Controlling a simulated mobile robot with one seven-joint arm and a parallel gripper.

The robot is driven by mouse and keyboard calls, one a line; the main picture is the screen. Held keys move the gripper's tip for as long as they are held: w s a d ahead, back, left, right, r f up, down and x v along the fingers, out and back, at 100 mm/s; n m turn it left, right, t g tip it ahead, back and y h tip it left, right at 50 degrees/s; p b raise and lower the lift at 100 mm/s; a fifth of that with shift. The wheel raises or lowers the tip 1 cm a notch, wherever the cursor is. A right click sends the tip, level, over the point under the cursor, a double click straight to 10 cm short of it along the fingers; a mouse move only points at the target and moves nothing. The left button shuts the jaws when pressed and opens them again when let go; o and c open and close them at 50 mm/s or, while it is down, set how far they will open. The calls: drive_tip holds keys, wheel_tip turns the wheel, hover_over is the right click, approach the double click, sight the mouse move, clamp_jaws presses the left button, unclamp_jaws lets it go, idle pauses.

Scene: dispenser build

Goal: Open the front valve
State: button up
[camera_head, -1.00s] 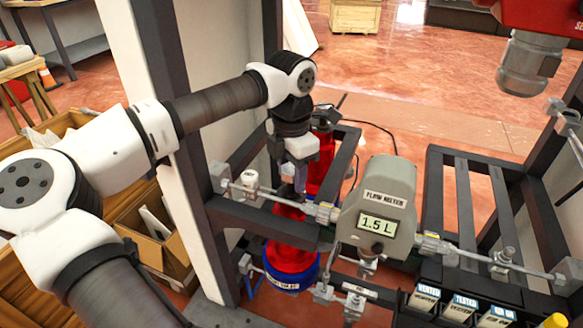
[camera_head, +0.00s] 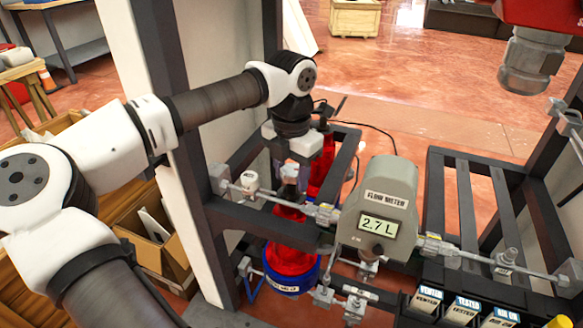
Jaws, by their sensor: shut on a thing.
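My gripper (camera_head: 289,183) points down onto the pipe left of the flow meter. It is shut on what looks like the front valve's handle, which the fingers mostly hide. The flow meter (camera_head: 380,205) is a grey box on the same pipe and its display reads 2.7 L. A red vessel with a blue band (camera_head: 290,265) stands below the gripper.
A white round fitting (camera_head: 250,181) sits on the pipe just left of my gripper. A dark metal frame (camera_head: 240,222) surrounds the pipe. Labelled boxes (camera_head: 465,308) stand at the front right. A cardboard box (camera_head: 160,235) is at the left.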

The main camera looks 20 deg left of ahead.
drive_tip(key=shift+n+b, duration=0.35)
drive_tip(key=shift+n, duration=1.25)
drive_tip(key=o, duration=1)
drive_tip(key=shift+r, duration=0.1)
drive_tip(key=shift+r+p, duration=2.7)
drive_tip(key=shift+r, duration=0.75)
drive_tip(key=shift+a+f, duration=0.1)
